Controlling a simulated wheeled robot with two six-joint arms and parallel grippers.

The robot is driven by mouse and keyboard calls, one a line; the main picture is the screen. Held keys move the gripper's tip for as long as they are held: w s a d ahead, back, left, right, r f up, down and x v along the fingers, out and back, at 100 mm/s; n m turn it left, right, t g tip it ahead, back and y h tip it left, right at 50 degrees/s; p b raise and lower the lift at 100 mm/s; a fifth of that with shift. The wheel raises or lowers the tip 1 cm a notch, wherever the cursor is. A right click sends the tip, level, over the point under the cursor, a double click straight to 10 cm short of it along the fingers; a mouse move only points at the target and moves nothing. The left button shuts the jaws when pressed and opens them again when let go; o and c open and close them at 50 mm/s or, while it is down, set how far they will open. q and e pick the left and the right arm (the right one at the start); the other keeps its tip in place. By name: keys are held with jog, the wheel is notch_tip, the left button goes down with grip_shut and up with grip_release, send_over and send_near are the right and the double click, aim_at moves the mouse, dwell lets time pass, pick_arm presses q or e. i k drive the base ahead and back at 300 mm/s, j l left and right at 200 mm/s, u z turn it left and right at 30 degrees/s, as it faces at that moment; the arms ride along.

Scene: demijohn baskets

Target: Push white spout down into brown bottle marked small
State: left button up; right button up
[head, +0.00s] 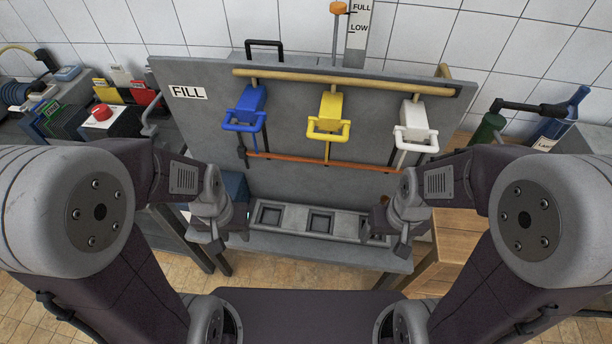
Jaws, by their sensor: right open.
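The white spout (415,122) is at the right of the grey fill board, with a white loop handle in front and a thin tube going down. No brown bottle marked small can be made out. A small brownish patch shows beside my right wrist, too hidden to name. My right gripper (401,250) is open, well below the white spout and in front of the tray's right end. My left gripper (216,247) hangs at the tray's left end, apart from the spouts; its fingers are too small to read.
A blue spout (249,102) and a yellow spout (329,112) share the board with the white one. The grey tray (337,221) below has three square recesses; the visible ones look empty. Bottles (562,116) stand at the right, and a red button box (103,116) at the left.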

aim_at(414, 126)
jog(key=k+u, duration=0.15)
jog(key=u, duration=1.1)
jog(key=z, duration=2.1)
